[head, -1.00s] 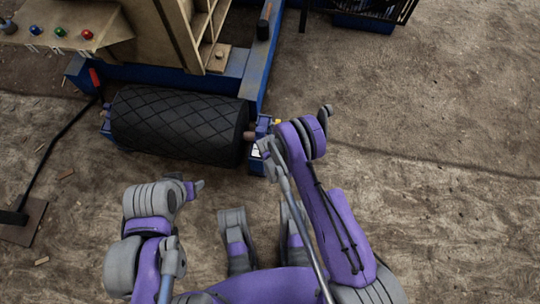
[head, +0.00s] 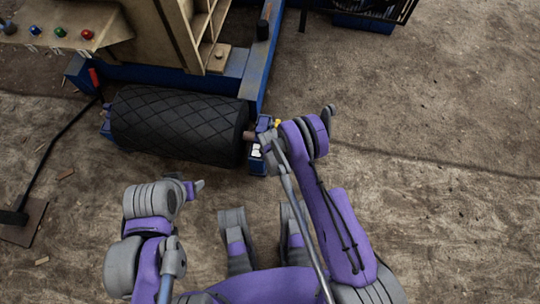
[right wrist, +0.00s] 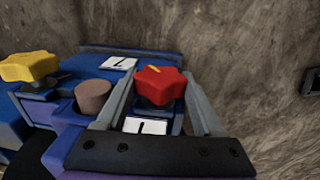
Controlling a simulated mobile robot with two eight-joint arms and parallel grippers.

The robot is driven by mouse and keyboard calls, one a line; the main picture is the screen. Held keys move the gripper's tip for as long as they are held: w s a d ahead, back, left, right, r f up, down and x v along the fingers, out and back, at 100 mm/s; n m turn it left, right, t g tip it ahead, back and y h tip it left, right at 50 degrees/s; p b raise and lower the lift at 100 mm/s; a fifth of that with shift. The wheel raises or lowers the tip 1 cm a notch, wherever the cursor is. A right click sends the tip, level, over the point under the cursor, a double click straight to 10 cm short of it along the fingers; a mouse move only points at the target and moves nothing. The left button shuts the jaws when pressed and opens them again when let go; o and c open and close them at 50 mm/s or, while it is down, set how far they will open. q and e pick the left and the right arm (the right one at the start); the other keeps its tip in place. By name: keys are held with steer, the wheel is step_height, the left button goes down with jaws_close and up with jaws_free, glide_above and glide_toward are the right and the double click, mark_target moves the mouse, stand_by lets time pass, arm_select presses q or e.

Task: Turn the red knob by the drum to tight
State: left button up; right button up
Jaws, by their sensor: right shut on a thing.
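The red knob (right wrist: 160,84) is a lobed star knob with a small yellow mark on its far edge, seen in the right wrist view. My right gripper (right wrist: 163,100) has its fingers on either side of the knob and is shut on it. White plates with dark marks lie behind (right wrist: 119,64) and in front (right wrist: 147,126) of the knob. In the head view the black drum (head: 178,125) has a diamond pattern, and my right gripper (head: 267,143) is at its right end, hiding the knob. My left gripper (head: 193,188) is below the drum; its jaws are unclear.
A yellow knob (right wrist: 28,66) and the brown shaft end (right wrist: 92,96) are left of the red knob. A blue frame (head: 258,75) runs behind the drum. A panel with coloured buttons (head: 60,32) is at upper left. The ground to the right is clear.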

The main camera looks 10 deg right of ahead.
steer(key=g, duration=0.2)
steer(key=g+y, duration=0.1)
steer(key=g, duration=0.2)
steer(key=shift+w+y, duration=0.15)
steer(key=shift+y, duration=0.15)
steer(key=shift+g, duration=0.3)
steer(key=o, duration=1.4)
steer(key=shift+r, duration=0.1)
steer(key=p+v, duration=0.2)
steer(key=v, duration=0.8)
steer(key=shift+w+d+r, duration=0.15)
steer(key=shift+r, duration=0.1)
